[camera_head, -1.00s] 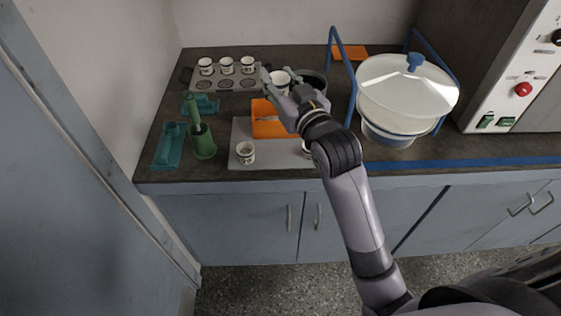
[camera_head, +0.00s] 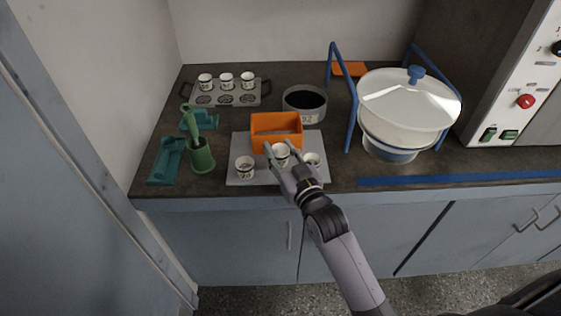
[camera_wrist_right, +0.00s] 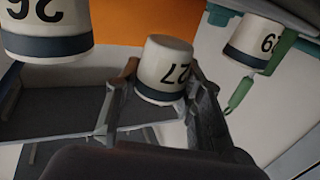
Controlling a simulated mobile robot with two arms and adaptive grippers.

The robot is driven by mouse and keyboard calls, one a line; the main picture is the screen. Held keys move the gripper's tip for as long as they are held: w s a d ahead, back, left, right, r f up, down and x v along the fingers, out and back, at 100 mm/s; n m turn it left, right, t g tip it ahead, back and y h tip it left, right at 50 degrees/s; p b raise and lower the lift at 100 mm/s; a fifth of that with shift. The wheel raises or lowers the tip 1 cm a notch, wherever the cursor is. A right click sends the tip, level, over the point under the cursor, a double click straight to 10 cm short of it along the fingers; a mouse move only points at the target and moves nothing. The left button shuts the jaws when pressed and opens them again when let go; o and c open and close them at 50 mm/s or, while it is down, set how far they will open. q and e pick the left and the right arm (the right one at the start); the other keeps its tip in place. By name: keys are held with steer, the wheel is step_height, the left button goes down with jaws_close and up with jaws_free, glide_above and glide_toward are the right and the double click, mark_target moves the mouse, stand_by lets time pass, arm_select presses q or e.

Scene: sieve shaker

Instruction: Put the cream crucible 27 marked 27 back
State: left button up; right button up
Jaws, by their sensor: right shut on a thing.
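The cream crucible 27 (camera_head: 280,154) is between the fingers of my right gripper (camera_head: 288,166), over the middle of the grey tray (camera_head: 262,177). In the right wrist view crucible 27 (camera_wrist_right: 163,70) shows its number and dark band upside down, with the gripper (camera_wrist_right: 165,95) shut on it. I cannot tell whether its base touches the tray. One cream crucible (camera_head: 244,167) stands to its left on the tray and another (camera_head: 312,160) to its right, partly behind the gripper. My left gripper is not in view.
An orange box (camera_head: 276,124) sits just behind the held crucible. A rack (camera_head: 225,99) with three crucibles in its back row stands at the back left. A dark-filled pot (camera_head: 304,103), a green holder (camera_head: 201,155) and a large lidded vessel (camera_head: 405,100) stand around.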

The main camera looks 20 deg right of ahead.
mark_target(281, 162)
steer(key=shift+f, duration=1.7)
steer(key=shift+f, duration=0.1)
steer(key=o, duration=0.9)
steer(key=s+d, duration=0.1)
steer(key=s, duration=1.1)
steer(key=shift+d+b, duration=0.15)
steer(key=shift+b, duration=0.25)
